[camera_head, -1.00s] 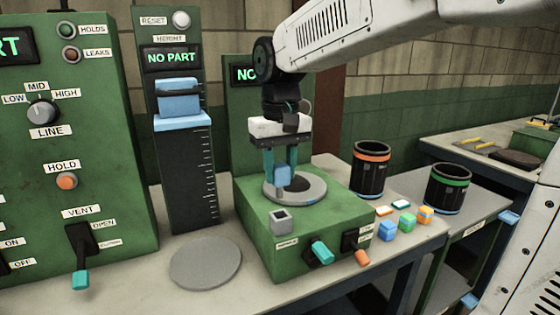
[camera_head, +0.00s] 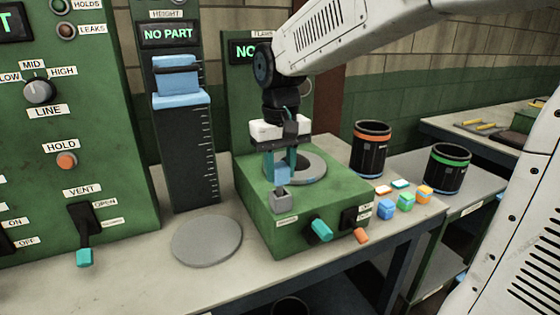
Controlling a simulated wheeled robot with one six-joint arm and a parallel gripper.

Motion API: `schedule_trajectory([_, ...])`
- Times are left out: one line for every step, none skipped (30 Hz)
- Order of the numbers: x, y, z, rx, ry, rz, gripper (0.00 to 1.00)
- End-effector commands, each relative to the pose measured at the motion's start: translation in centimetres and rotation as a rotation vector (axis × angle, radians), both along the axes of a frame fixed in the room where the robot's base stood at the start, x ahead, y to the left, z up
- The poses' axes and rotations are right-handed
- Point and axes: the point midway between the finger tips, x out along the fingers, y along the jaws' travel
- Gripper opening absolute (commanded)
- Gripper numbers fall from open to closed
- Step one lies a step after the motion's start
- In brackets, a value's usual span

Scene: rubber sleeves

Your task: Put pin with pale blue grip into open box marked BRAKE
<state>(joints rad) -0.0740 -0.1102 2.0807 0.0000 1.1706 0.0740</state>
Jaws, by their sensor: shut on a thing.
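My gripper (camera_head: 280,165) is shut on the pale blue grip (camera_head: 282,175) of the pin, over the front left part of the green machine's top. The pin hangs roughly upright; its shaft below the grip does not show clearly. The lettering near the box is too small to read.
The green machine (camera_head: 345,190) carries a round grey plate (camera_head: 313,167) behind the gripper, and a teal lever (camera_head: 320,230) in front. Small coloured blocks (camera_head: 405,201) and an orange-banded black bin (camera_head: 371,150) stand right. A grey disc (camera_head: 206,241) lies left.

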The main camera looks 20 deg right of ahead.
Motion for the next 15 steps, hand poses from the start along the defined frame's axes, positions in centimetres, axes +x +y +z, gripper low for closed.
schedule_trajectory([0.0, 0.0, -0.3, 0.000, 0.001, 0.000, 0.09])
schedule_trajectory([0.0, 0.0, -0.5, 0.000, 0.001, 0.000, 0.09])
schedule_trajectory([0.0, 0.0, -0.7, 0.000, 0.001, 0.000, 0.09])
schedule_trajectory([0.0, 0.0, -0.8, 0.000, 0.001, 0.000, 0.09])
schedule_trajectory([0.0, 0.0, -1.0, 0.000, 0.002, 0.000, 0.09])
schedule_trajectory([0.0, 0.0, -1.2, 0.000, 0.002, 0.000, 0.09])
schedule_trajectory([0.0, 0.0, -1.3, 0.000, 0.002, 0.000, 0.09])
schedule_trajectory([0.0, 0.0, -1.4, 0.000, 0.002, 0.000, 0.09])
schedule_trajectory([0.0, 0.0, -1.6, 0.000, 0.001, 0.000, 0.09])
schedule_trajectory([0.0, 0.0, -1.7, 0.000, 0.001, 0.000, 0.09])
schedule_trajectory([0.0, 0.0, -1.8, 0.000, 0.000, 0.000, 0.09])
schedule_trajectory([0.0, 0.0, -1.9, 0.000, 0.000, 0.000, 0.09])
schedule_trajectory([0.0, 0.0, -2.0, 0.000, 0.000, 0.000, 0.09])
schedule_trajectory([0.0, 0.0, -2.0, 0.000, 0.000, 0.000, 0.09])
schedule_trajectory([0.0, 0.0, -2.1, 0.000, 0.000, 0.000, 0.09])
